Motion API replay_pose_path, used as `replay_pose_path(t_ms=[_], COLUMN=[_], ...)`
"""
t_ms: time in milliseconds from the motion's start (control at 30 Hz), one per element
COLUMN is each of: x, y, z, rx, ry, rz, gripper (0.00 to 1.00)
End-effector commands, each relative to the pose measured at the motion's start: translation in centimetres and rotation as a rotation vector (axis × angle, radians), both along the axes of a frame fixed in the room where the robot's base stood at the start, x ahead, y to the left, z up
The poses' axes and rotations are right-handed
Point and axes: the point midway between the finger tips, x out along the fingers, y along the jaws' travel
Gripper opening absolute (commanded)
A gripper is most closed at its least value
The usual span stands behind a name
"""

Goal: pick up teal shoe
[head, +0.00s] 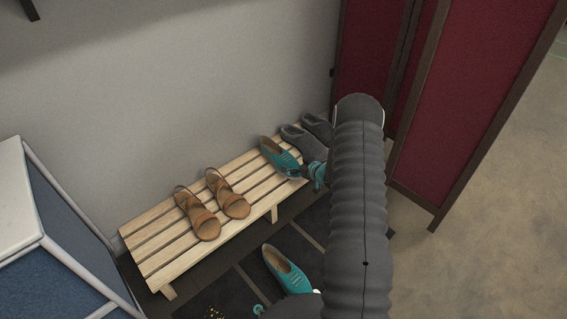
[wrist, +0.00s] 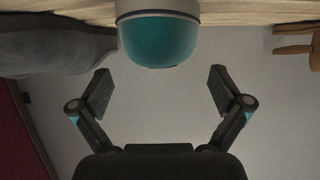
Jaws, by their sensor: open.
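One teal shoe (head: 279,157) sits on the slatted bench, between the grey slippers and the tan sandals. A second teal shoe (head: 288,271) is on the dark mat on the floor. In the wrist view the rounded end of a teal shoe (wrist: 159,40) shows at the top centre, cut off by the edge. My gripper (wrist: 160,78) is open, with its fingers apart and empty, the shoe end just beyond and between them. In the head view my gripper (head: 303,172) is beside the bench shoe, partly hidden by my arm.
The wooden bench (head: 158,246) stands along the grey wall. Grey slippers (head: 306,142) are close beside the bench shoe, on its right. Tan sandals (head: 203,218) are to its left. A red folding screen (head: 470,90) stands at right, a blue-sided unit (head: 75,225) at left.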

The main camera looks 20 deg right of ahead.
Motion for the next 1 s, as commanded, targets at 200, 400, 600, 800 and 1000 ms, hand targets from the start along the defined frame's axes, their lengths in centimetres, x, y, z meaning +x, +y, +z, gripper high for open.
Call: replay_pose_path(t_ms=[200,400,600,800,1000], x=[1.3,3.8,5.0,5.0,5.0], y=[0.6,1.6,1.9,1.9,1.9], z=[-0.5,-1.4,-1.9,-1.8,-1.8], rx=[-0.001,-0.001,0.000,0.000,0.000], ry=[0.000,0.000,0.001,0.001,0.001], rz=[0.002,0.003,0.000,0.000,0.000], gripper=[1.00,1.00,1.00,1.00,0.53])
